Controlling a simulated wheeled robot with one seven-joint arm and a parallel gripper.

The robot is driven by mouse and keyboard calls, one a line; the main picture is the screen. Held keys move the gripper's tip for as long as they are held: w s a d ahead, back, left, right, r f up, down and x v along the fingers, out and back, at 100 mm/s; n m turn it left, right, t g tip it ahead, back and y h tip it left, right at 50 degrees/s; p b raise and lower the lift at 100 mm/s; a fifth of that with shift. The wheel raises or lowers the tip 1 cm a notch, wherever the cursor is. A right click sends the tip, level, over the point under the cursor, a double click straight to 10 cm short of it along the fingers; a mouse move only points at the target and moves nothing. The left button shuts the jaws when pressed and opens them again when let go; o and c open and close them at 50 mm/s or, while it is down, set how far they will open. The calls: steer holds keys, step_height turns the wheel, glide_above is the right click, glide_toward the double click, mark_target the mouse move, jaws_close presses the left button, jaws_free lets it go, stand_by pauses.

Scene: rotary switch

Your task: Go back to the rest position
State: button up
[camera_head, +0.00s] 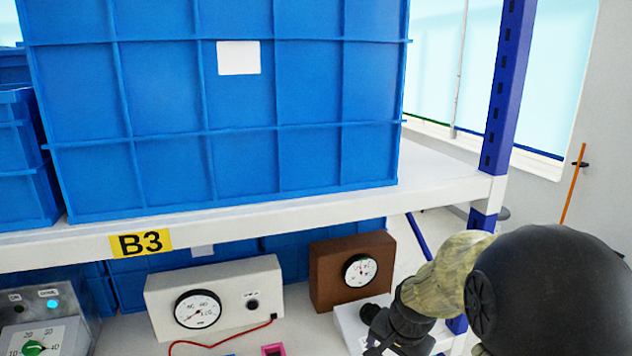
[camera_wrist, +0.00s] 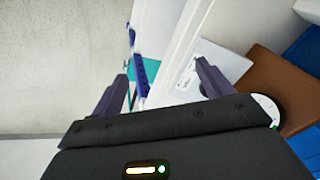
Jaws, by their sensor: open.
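The rotary switch (camera_head: 36,348) has a green knob on a pale numbered dial, on a grey panel at the bottom left of the head view. The picture's lower edge cuts it off. My gripper (camera_wrist: 163,76) is open in the wrist view, its two dark fingers spread with nothing held between them. In the head view my arm comes in from the right, and my gripper is low beside the white box, well to the right of the rotary switch and apart from it. Its fingertips are hard to make out there.
A white shelf beam (camera_head: 270,222) labelled B3 carries a large blue crate (camera_head: 160,130). Below stand a white gauge box (camera_head: 256,278), a brown gauge box (camera_head: 322,293) and a low white box (camera_head: 347,325) near my gripper. A blue upright (camera_head: 505,90) rises at the shelf's right end.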

steer(key=s+f+n, duration=0.2)
steer(key=s+n, duration=0.5)
steer(key=s, duration=0.5)
steer(key=shift+a+n+g+h, duration=0.2)
steer(key=shift+n+g+h, duration=0.1)
steer(key=shift+n, duration=0.1)
stand_by(2.6)
